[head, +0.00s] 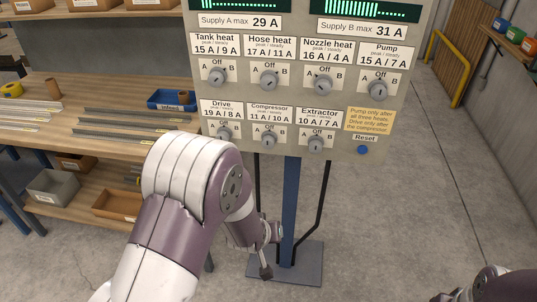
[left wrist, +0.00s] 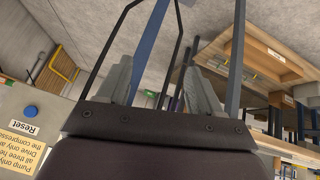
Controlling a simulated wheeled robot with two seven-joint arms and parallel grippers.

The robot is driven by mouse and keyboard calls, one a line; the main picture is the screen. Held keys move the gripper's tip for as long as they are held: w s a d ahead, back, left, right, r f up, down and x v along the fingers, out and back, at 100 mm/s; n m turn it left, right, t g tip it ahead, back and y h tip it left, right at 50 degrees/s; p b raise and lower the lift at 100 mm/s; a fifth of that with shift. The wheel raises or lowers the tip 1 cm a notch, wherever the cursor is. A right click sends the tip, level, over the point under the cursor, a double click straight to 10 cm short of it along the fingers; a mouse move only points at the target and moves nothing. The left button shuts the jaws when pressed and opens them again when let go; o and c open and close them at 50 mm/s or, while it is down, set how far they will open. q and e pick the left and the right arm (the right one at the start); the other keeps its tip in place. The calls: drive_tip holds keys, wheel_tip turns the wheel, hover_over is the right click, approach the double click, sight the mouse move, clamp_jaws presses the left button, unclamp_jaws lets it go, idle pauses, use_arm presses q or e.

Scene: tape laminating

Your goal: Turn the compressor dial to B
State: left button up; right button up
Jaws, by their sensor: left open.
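The compressor dial (head: 268,140) is a grey knob in the middle of the lower row on the panel (head: 234,92), with Off above it, A at left and B at right. Its pointer looks near Off, but it is too small to be sure. My left gripper (head: 266,268) hangs below the panel in front of the blue post, apart from the dial and partly hidden by its own arm. In the left wrist view the left gripper (left wrist: 158,90) is open and empty, its two fingers apart. My right gripper is out of view.
Neighbouring dials for drive (head: 227,132) and extractor (head: 316,143) flank the compressor dial. A blue reset button (head: 362,150) sits lower right. The post (head: 290,205) stands on a floor plate. A wooden workbench (head: 80,145) with strips and bins is at left.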

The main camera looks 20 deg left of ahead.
use_arm(q)
drive_tip(key=w+a+n+t+y, duration=0.2)
drive_tip(key=w+a+n+t, duration=0.1)
drive_tip(key=w+t, duration=0.15)
drive_tip(key=n+t+y, duration=0.2)
drive_tip(key=n+t, duration=0.2)
drive_tip(key=t, duration=0.2)
approach(268, 146)
drive_tip(key=shift+g, duration=0.25)
drive_tip(key=x, duration=0.9)
drive_tip(key=shift+w+r+p, duration=0.2)
drive_tip(key=shift+w+p, duration=0.1)
drive_tip(key=shift+w, duration=0.1)
